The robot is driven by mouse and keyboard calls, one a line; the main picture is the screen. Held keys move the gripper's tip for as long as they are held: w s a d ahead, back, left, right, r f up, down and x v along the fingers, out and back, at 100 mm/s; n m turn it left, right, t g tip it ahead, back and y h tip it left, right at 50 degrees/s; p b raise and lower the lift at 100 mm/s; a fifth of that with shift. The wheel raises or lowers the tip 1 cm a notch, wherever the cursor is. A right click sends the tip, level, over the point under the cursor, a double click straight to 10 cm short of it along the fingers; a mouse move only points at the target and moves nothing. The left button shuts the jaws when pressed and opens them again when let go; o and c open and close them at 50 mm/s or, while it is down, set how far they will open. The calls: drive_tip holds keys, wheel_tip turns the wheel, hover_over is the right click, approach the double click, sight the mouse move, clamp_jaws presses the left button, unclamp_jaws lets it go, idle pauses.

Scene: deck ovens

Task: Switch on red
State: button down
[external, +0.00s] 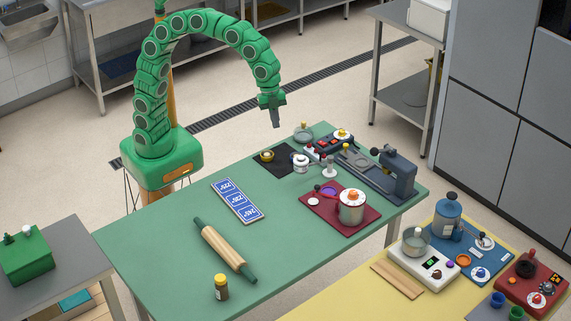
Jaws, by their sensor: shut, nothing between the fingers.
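My gripper (276,124) is shut and empty. It points down in the air, beyond the far left edge of the green table in the picture. A dark switch box with small red parts (323,143) stands at the far end of the green table, to the right of my gripper and apart from it. Its switch positions are too small to tell. A red base plate (370,215) with a white pot lies nearer on the same table. A red unit (528,292) with a dial stands on the yellow table at the right.
The green table (165,235) also bears a rolling pin (225,250), a blue card strip (238,199), a small jar (221,287), a black mat (277,166) and a dark grey press (395,172). Several small items crowd the switch box. The table's near left is mostly clear.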

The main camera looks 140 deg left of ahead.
drive_tip(key=s+a+f+n, duration=0.1)
drive_tip(key=s+a+f, duration=0.15)
drive_tip(key=a, duration=0.55)
drive_tip(key=s+a+f+n, duration=0.1)
drive_tip(key=a+f, duration=0.2)
drive_tip(key=a, duration=0.5)
drive_tip(key=n+t, duration=0.1)
drive_tip(key=n, duration=0.2)
hover_over(324, 144)
drive_tip(key=s, duration=0.6)
wheel_tip(324, 144, down, 8)
drive_tip(key=shift+s+a, duration=0.15)
drive_tip(key=x, duration=1.4)
drive_tip(key=shift+a, duration=0.25)
